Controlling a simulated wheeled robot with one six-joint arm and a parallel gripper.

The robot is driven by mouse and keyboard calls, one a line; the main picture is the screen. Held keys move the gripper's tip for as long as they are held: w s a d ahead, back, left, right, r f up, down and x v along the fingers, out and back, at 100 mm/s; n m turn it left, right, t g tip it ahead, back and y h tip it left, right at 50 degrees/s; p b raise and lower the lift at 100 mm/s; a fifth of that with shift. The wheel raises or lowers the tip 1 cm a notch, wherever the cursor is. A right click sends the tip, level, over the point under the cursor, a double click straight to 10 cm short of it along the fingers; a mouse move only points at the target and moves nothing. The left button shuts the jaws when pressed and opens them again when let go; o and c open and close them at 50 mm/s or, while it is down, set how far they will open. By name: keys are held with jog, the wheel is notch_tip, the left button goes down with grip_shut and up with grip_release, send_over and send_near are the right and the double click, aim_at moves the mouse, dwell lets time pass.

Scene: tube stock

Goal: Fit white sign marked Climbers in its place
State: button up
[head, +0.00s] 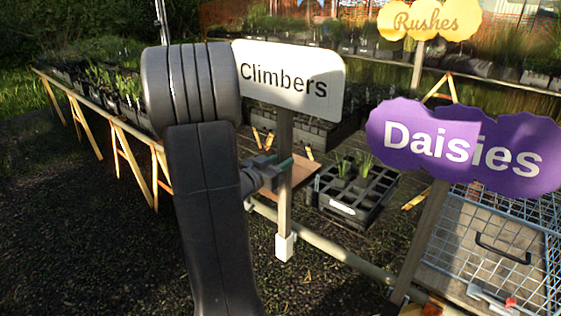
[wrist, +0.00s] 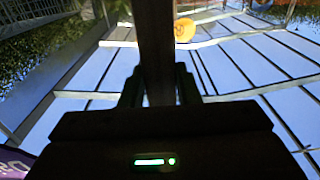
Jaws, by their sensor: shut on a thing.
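The white sign marked Climbers (head: 298,80) stands upright on a wooden post (head: 284,205) in the middle of the head view, its left edge hidden behind my arm. My gripper (head: 277,170) is shut on the post, below the sign board. The post's lower end has a white block (head: 286,246), close to a pale horizontal rail (head: 335,248); I cannot tell whether they touch. In the wrist view the dark post (wrist: 156,50) runs up between the two fingers of my gripper (wrist: 159,88).
A purple Daisies sign (head: 465,148) stands at the right, near a wire basket (head: 500,240). A yellow Rushes sign (head: 428,20) is behind. A black tray (head: 355,195) with a few plants sits beyond the post. Plant tables (head: 110,125) line the left. Dark ground is clear at lower left.

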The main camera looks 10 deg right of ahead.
jog(key=shift+f, duration=0.5)
jog(key=shift+f+b, duration=1.25)
jog(key=shift+f, duration=0.3)
jog(key=shift+f+b, duration=0.4)
jog(key=o, duration=1.1)
jog(key=shift+o, duration=0.2)
jog(key=v, duration=1.3)
jog(key=shift+s+a+b, duration=0.25)
jog(key=shift+a+b, duration=0.05)
jog(key=shift+b, duration=0.05)
